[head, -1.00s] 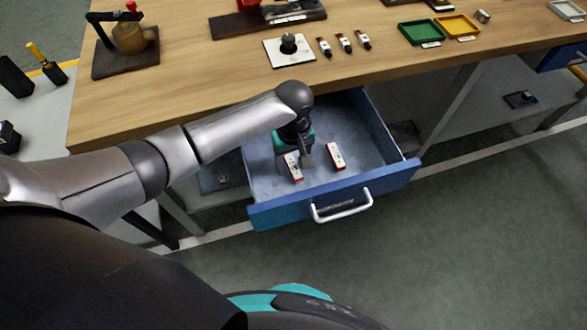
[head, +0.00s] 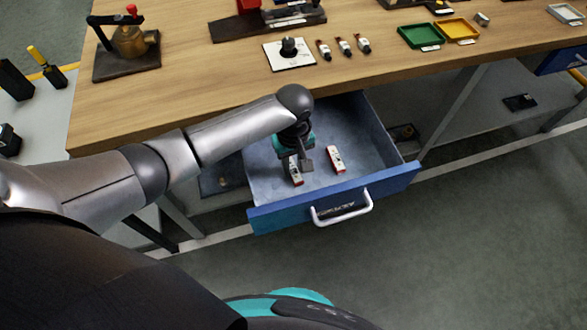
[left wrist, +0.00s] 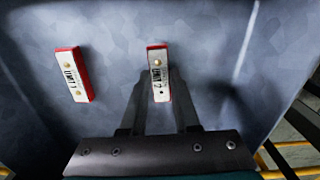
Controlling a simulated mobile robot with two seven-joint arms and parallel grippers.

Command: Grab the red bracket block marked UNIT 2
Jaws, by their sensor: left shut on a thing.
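The red bracket block marked UNIT 2 (left wrist: 158,72) has a white label face and shows in the left wrist view between my finger tips. In the head view the same block (head: 295,173) lies at the left in the open blue drawer, partly hidden by my gripper. My left gripper (head: 299,165) points down into the drawer and is shut on this block; its dark fingers (left wrist: 158,92) stand either side of it. A similar red block marked UNIT 1 (left wrist: 73,75) lies apart from it, at the right in the head view (head: 335,159). My right gripper is not in view.
The blue drawer (head: 390,178) is pulled out, with a white handle (head: 344,210) at its front and bare floor around the blocks. The wooden bench top (head: 200,110) stands above and behind it, holding green (head: 420,34) and yellow (head: 457,28) trays.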

